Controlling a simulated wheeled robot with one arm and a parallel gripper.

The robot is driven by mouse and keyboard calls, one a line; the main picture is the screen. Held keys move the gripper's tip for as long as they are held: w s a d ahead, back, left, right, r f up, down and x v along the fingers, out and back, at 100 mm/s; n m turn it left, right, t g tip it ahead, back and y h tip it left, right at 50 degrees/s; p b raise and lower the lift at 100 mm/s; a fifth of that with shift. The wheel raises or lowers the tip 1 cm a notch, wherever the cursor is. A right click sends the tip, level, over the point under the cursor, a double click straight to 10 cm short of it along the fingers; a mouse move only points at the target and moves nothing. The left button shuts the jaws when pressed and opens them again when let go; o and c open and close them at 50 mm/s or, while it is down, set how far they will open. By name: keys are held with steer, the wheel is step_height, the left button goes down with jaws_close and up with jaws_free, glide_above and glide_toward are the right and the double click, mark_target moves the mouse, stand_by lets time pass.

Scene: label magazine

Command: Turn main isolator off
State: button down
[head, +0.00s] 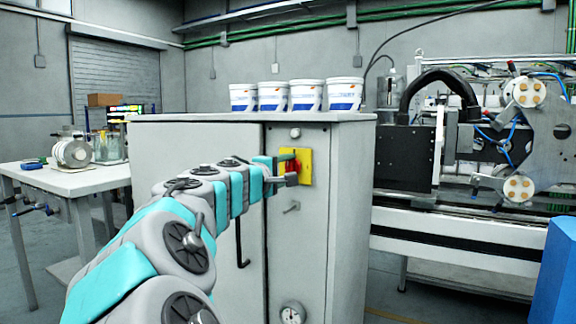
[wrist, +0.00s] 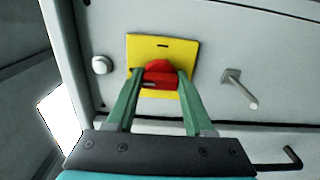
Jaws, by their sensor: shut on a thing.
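The main isolator is a red rotary handle (wrist: 160,74) on a yellow plate (wrist: 190,54) on the grey cabinet front. In the head view the yellow plate (head: 306,167) shows at the cabinet's upper right, with the red handle (head: 293,166) partly hidden by my gripper. My gripper (wrist: 159,80) has its two green fingers on either side of the red handle and is shut on it. In the head view my gripper (head: 290,168) reaches the plate from the left. The handle's exact angle and any markings are hard to read.
The grey cabinet (head: 345,190) carries several white tubs (head: 305,96) on top. A small metal knob (wrist: 240,88) sticks out beside the plate, and a round white button (wrist: 101,65) sits on its other side. A black door handle (head: 241,245) hangs below my arm.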

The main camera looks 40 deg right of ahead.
stand_by(0.3)
steer(key=shift+c, duration=1.4)
jaws_free()
steer(key=v, duration=0.8)
steer(key=shift+b, duration=0.4)
